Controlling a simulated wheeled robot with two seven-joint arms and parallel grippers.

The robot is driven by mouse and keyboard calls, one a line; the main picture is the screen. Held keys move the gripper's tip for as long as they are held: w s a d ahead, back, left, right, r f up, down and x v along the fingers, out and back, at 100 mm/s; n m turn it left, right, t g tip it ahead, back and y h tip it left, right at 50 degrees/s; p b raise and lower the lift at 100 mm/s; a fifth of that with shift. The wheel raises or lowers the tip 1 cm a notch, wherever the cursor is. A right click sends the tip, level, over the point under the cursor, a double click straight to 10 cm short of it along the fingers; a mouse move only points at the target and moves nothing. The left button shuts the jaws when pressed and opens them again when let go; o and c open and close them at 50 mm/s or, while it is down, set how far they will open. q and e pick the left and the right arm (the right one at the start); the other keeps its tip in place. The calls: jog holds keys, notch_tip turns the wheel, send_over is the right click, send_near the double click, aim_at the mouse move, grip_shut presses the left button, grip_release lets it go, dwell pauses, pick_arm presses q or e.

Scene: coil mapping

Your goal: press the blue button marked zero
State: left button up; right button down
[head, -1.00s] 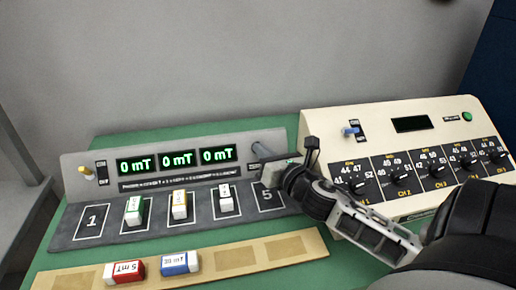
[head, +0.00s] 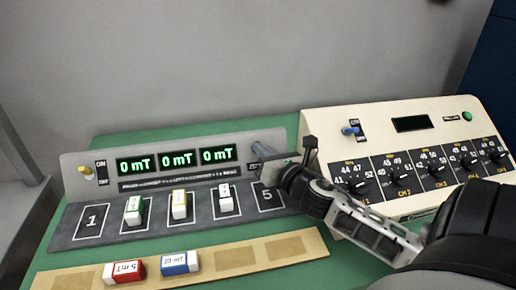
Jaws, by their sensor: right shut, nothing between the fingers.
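The grey console (head: 77,212) stands on the green table top, with three green displays (head: 177,160) each reading 0 mT. A blue-grey cylindrical part (head: 262,149) shows at the console's right end, partly hidden by my right gripper. I cannot make out a zero mark on it, and no other blue button shows on the console. My right gripper (head: 271,174) is shut and empty, over the console's right end above the slot marked 5. I cannot tell whether it touches anything. My left gripper is not in view.
White-topped blocks (head: 180,206) fill the console's three middle slots. A red block (head: 124,272) and a blue block (head: 180,262) lie on the wooden strip (head: 236,259) in front. A cream box (head: 440,113) with several knobs and a blue switch (head: 350,131) stands right.

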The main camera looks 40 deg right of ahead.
dwell(0.5)
jog(key=shift+s+a+r+p, duration=0.2)
jog(key=shift+s+p, duration=0.15)
jog(key=shift+p, duration=0.05)
jog(key=shift+s+a+r+p, duration=0.15)
jog(key=shift+s+r+p, duration=0.1)
jog(key=shift+r+p, duration=0.1)
jog(key=s+p, duration=0.1)
jog(key=s+a+r, duration=0.1)
jog(key=s+a+r+p, duration=0.1)
jog(key=s, duration=0.1)
jog(key=shift+r+p, duration=0.25)
jog(key=shift+p, duration=0.1)
dwell(0.6)
